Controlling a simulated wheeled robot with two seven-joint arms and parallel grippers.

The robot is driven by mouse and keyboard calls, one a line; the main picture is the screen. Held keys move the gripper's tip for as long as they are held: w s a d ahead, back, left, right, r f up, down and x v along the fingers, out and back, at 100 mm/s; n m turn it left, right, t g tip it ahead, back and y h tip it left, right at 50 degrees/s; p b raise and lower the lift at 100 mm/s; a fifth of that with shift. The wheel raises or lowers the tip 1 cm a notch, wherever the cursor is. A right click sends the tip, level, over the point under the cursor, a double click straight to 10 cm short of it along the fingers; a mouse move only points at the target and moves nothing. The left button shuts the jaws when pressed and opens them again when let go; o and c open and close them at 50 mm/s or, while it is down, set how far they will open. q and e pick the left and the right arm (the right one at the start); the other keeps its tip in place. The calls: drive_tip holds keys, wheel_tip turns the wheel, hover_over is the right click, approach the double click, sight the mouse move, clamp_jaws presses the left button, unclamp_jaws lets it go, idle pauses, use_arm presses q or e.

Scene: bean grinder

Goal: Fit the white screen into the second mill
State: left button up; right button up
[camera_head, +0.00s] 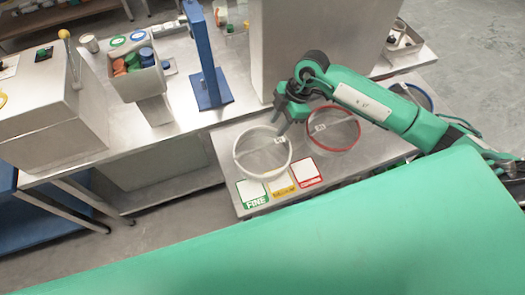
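The white screen (241,170), a round ring with a pale mesh and a bar across it, lies flat on the metal table at the centre. My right gripper (283,121) is just above its upper right rim, fingers pointing down. Whether the fingers touch the rim or how far apart they are is too small to tell. My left gripper is not in view. A grey metal housing with a yellow-knobbed lever (50,115) stands at the left, and a tall grey housing (305,45) stands behind the screens. I cannot tell which is the second mill.
A red-rimmed screen (357,139) lies right of the white one, partly under my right arm. A blue-rimmed screen (429,98) lies farther right. Green, yellow and red cards (252,192) lie in front. A blue post (206,60) and a bin of coloured caps (152,82) stand left.

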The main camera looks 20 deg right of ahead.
sight(264, 146)
drive_tip(key=x, duration=0.4)
drive_tip(key=shift+a+f+p, duration=0.2)
drive_tip(key=shift+f+p, duration=0.05)
drive_tip(key=shift+p, duration=0.15)
drive_tip(key=p+x, duration=0.2)
drive_tip(key=x, duration=0.2)
drive_tip(key=shift+w+a+f+p, duration=0.1)
drive_tip(key=shift+a+f+p, duration=0.15)
drive_tip(key=shift+a+p, duration=0.05)
drive_tip(key=shift+f, duration=0.3)
drive_tip(key=shift+f, duration=0.25)
drive_tip(key=shift+c, duration=0.3)
clamp_jaws()
idle(0.8)
